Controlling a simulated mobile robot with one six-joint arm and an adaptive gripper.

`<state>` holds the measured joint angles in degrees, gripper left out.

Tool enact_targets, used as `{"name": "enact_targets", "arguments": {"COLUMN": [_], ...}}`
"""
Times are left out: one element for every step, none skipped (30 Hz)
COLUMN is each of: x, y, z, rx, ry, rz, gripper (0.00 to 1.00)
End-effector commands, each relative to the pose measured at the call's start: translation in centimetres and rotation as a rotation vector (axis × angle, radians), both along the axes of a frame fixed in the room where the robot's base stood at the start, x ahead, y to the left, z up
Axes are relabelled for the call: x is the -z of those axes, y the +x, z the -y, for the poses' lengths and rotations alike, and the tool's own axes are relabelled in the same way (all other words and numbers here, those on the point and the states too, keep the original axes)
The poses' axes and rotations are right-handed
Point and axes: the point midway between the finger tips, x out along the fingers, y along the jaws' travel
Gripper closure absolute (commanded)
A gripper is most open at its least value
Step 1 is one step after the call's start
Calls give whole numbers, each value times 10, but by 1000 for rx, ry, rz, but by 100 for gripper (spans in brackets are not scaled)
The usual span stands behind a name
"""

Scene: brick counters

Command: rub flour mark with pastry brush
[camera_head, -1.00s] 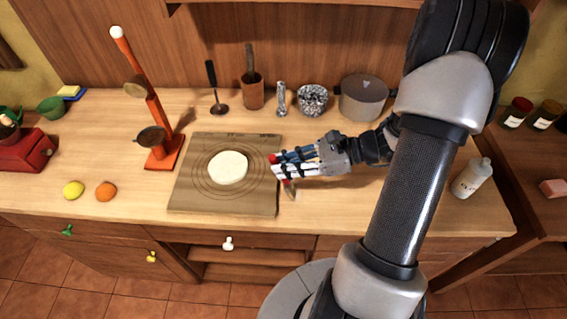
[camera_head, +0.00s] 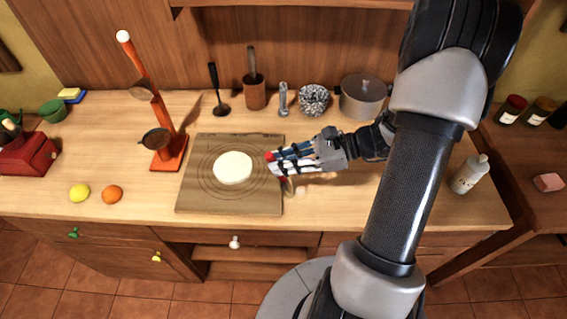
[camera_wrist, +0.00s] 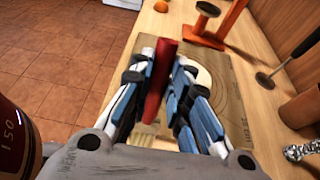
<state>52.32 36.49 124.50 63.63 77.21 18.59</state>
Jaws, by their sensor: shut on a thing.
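My gripper (camera_head: 280,162) is at the right edge of the pastry board, pointing left. It is shut on the pastry brush, whose red handle (camera_wrist: 158,82) stands between the fingers in the wrist view. The pale bristles (camera_wrist: 146,130) show below the fingers there. In the head view the brush's red end pokes out at the fingertips, and its lower end is near the counter just right of the board. A faint whitish patch (camera_head: 302,190), seemingly the flour mark, lies on the counter right of the brush. I cannot tell whether the bristles touch the counter.
A pastry board (camera_head: 200,200) carries a round of dough (camera_head: 233,168). An orange stand (camera_head: 168,150) is left of it, with a lemon (camera_head: 79,192) and an orange (camera_head: 112,194). A pot (camera_head: 362,98) stands behind my arm, a white bottle (camera_head: 469,175) to the right.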

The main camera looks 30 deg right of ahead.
Motion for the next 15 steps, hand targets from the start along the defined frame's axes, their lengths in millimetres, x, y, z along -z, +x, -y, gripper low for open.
{"name": "enact_targets", "arguments": {"x": [-8, -11, -14, -17, -20, -23, -26, -29, -32, -35, -38, -41, -44, -47, -50], "y": [0, 0, 0, 1, 1, 1, 1, 1, 2, 2, 2, 2, 2, 3, 3], "z": [0, 0, 0, 0, 0, -1, -1, -1, -1, -1, -1, -1, -2, -2, -2], "rx": [-1, -2, -3, -4, -5, -6, -7, -9, -9, -10, -12, -13, -14, -14, -15], "ry": [-1, 0, 0, -1, 0, 0, 0, 0, 0, 0, 0, 0, 1, 1, 0], "rz": [-1, -1, -1, -1, -1, 0, 0, 0, 0, -1, 0, 0, -1, -1, 0], "gripper": [100, 100, 100, 100, 100, 100, 100, 100, 100, 100, 100, 100, 100, 100, 100]}}
